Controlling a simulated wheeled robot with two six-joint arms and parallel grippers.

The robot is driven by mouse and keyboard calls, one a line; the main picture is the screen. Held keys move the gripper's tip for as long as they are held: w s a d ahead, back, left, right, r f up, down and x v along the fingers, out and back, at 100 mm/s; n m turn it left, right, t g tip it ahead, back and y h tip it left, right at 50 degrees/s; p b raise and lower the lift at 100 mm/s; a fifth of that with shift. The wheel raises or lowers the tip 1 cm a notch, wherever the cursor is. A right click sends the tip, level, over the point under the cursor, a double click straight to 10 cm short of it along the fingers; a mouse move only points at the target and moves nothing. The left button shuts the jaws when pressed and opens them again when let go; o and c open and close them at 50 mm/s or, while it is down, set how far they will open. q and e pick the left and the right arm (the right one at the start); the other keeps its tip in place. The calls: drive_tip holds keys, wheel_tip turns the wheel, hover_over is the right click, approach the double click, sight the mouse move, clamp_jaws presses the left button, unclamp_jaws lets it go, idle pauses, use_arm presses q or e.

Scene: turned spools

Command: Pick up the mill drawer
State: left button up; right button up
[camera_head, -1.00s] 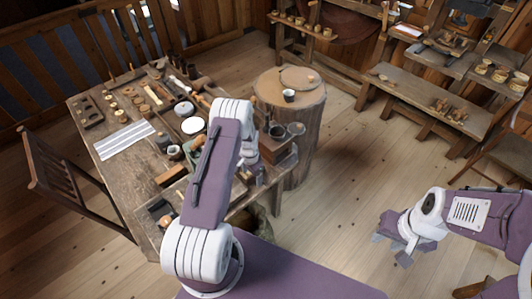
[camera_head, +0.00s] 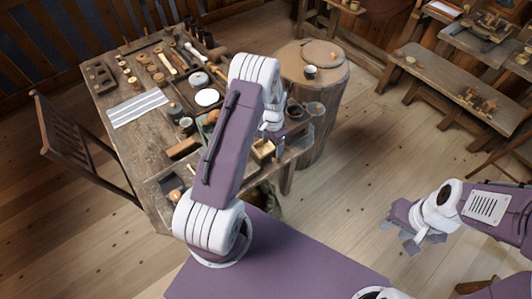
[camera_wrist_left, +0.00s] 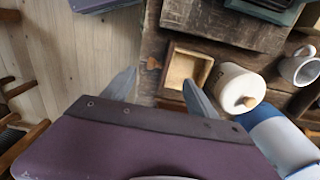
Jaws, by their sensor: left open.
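The mill drawer (camera_wrist_left: 186,70) is a small open-topped wooden box with a pale inside and a brown knob on its left side in the left wrist view. In the head view it appears as a small pale wooden box (camera_head: 263,150) near the bench's front right corner. My left gripper (camera_wrist_left: 158,92) is open; one finger is left of the drawer and the other overlaps its lower right edge in the picture. Nothing is between the fingers that I can see held. In the head view the left fingers are largely hidden by the arm. My right gripper (camera_head: 415,238) hangs over the floor, away from the bench.
A white lidded jar (camera_wrist_left: 240,88) stands close to the drawer's right, with a white mug (camera_wrist_left: 300,66) beyond it. The workbench (camera_head: 128,140) is crowded with tools and small turned pieces. A round stump (camera_head: 325,95) stands behind.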

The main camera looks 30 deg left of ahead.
sight(271, 156)
use_arm(q)
drive_tip(key=shift+s+d+f, duration=0.1)
drive_tip(key=shift+s+f, duration=0.05)
drive_tip(key=shift+f, duration=0.75)
drive_tip(key=shift+f+p, duration=0.35)
drive_tip(key=shift+f, duration=0.15)
drive_tip(key=f, duration=0.2)
drive_tip(key=f+p, duration=0.1)
drive_tip(key=f, duration=0.1)
drive_tip(key=shift+a+f, duration=0.2)
drive_tip(key=shift+f, duration=0.05)
clamp_jaws()
